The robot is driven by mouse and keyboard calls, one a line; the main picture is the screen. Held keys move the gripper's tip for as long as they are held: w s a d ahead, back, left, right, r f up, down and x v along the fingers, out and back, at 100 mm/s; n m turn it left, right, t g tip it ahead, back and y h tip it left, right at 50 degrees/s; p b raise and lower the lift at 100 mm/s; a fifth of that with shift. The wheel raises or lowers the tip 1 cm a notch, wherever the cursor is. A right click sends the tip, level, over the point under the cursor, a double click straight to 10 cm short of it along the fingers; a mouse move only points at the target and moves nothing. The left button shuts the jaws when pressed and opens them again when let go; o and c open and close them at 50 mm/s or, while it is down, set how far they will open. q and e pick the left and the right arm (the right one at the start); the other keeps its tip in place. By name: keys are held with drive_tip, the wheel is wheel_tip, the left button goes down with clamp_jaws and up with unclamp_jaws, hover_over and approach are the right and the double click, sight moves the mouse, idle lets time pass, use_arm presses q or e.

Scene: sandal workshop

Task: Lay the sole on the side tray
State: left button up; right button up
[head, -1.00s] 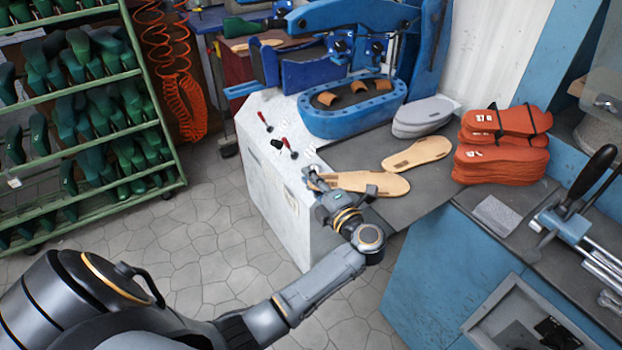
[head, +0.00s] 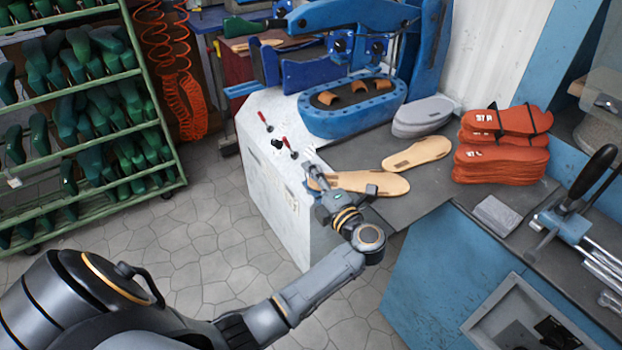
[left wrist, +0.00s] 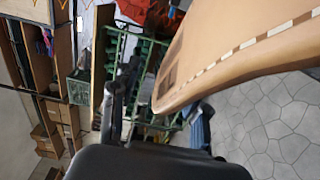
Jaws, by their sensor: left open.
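A long tan sole (head: 372,183) lies at the front edge of a dark grey flat surface (head: 345,152) beside the white cabinet. A second tan sole (head: 418,153) lies behind it. I cannot tell for sure which surface is the side tray. My left gripper (head: 313,163) is open at the left end of the front sole, partly covering it. In the left wrist view a tan sole (left wrist: 235,45) fills the upper right, close to a dark finger (left wrist: 118,100), with a visible gap between them. My right gripper is not in view.
A blue press with an oval bed (head: 352,115) stands behind. Grey soles (head: 423,115) and strapped orange soles (head: 503,160) are stacked at the right. A green rack (head: 85,115) stands left.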

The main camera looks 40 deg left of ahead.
sight(320, 190)
use_arm(q)
drive_tip(key=shift+d, duration=0.1)
drive_tip(key=shift+p+v, duration=0.45)
drive_tip(key=shift+v, duration=3.5)
drive_tip(key=shift+f, duration=0.1)
drive_tip(key=o, duration=0.6)
drive_tip(key=shift+c, duration=0.2)
